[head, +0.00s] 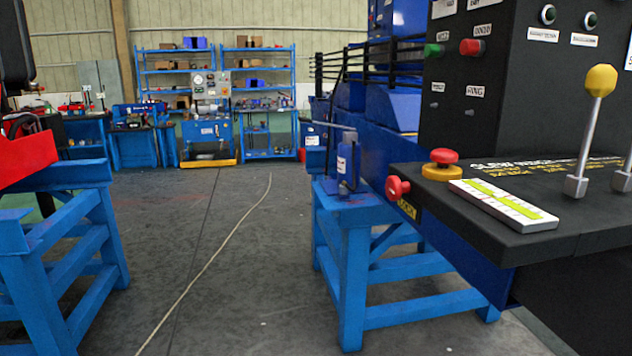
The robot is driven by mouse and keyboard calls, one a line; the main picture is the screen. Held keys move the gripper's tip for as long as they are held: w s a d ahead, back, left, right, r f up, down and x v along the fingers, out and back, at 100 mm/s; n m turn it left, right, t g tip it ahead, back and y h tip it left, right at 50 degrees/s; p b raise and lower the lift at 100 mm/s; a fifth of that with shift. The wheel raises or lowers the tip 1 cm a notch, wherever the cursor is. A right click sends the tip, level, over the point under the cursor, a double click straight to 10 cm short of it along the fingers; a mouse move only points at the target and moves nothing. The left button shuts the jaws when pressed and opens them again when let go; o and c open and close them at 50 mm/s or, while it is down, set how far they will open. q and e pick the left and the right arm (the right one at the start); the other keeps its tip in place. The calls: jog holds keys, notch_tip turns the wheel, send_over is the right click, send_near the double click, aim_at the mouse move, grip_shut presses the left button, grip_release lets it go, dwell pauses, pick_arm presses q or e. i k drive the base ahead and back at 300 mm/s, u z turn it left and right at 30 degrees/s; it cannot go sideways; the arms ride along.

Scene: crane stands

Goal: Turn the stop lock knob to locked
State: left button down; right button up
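A red knob (397,187) sticks out of the left end face of the black control console (470,218). A small yellow label (407,209), partly readable as "LOCK", sits just below it. I cannot tell from this view which way the knob is turned. A red mushroom button (444,157) on a yellow base stands on the console top, above and to the right of the knob. Neither of my grippers is in view.
A white and green plate (503,205) and levers, one with a yellow ball (600,80), are on the console. A blue stand (355,262) is below left of it. Another blue stand (75,230) is at left. The grey floor between is open, crossed by a cable (215,258).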

aim_at(394, 188)
jog(key=u, duration=1.05)
jog(key=i, duration=3.35)
jog(key=z, duration=4.3)
